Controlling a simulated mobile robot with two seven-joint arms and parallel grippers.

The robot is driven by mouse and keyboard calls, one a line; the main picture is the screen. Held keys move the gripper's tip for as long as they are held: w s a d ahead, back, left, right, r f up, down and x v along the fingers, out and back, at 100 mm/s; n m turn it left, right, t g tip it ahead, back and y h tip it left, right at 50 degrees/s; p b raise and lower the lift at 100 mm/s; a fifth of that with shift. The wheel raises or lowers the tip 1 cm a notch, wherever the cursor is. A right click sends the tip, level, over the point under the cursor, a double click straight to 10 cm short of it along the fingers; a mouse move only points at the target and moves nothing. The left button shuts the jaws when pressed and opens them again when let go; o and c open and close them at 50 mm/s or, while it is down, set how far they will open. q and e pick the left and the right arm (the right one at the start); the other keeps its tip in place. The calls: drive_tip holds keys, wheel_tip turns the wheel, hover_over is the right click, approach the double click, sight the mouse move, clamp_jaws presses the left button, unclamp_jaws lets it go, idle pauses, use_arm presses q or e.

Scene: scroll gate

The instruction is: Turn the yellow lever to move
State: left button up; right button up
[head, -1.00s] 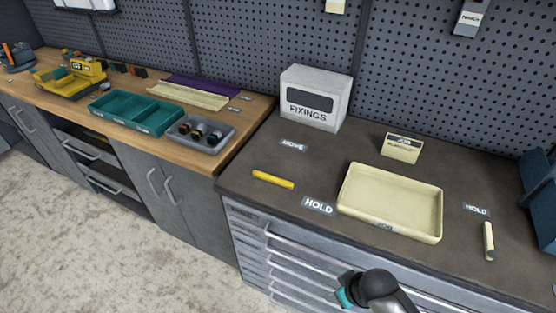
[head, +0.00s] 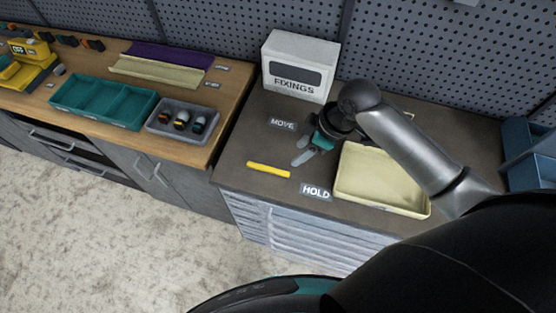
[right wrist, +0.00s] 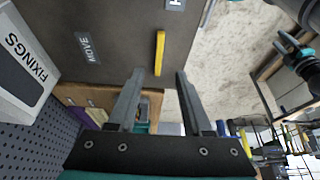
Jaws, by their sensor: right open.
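The yellow lever (head: 269,169) lies on the dark bench top between the MOVE label (head: 282,124) and the HOLD label (head: 315,192). My right gripper (head: 309,150) is open and empty, above the bench to the right of the lever and apart from it. In the right wrist view, the lever (right wrist: 159,53) shows just beyond and between the open fingertips (right wrist: 160,75). What seems to be my left gripper (right wrist: 292,52) shows at the upper right there; its jaws are unclear.
A FIXINGS box (head: 299,66) stands behind the MOVE label. A cream tray (head: 378,199) sits right of the HOLD label, partly hidden by my right arm. A wooden bench to the left holds a teal tray (head: 103,102) and a grey tray (head: 183,124).

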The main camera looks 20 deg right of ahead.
sight(278, 171)
drive_tip(key=b+x, duration=0.1)
drive_tip(key=x, duration=1)
drive_tip(key=shift+w+a+f, duration=0.15)
drive_tip(key=shift+a+f, duration=0.05)
drive_tip(key=shift+f, duration=0.05)
drive_tip(key=shift+w+a+f, duration=0.15)
drive_tip(key=shift+a+f, duration=0.05)
drive_tip(key=shift+f, duration=0.35)
use_arm(q)
drive_tip(key=shift+w+a+f, duration=0.2)
drive_tip(key=shift+w+f, duration=0.1)
drive_tip(key=shift+f, duration=0.45)
use_arm(e)
drive_tip(key=shift+f, duration=0.15)
drive_tip(key=shift+c, duration=0.3)
clamp_jaws()
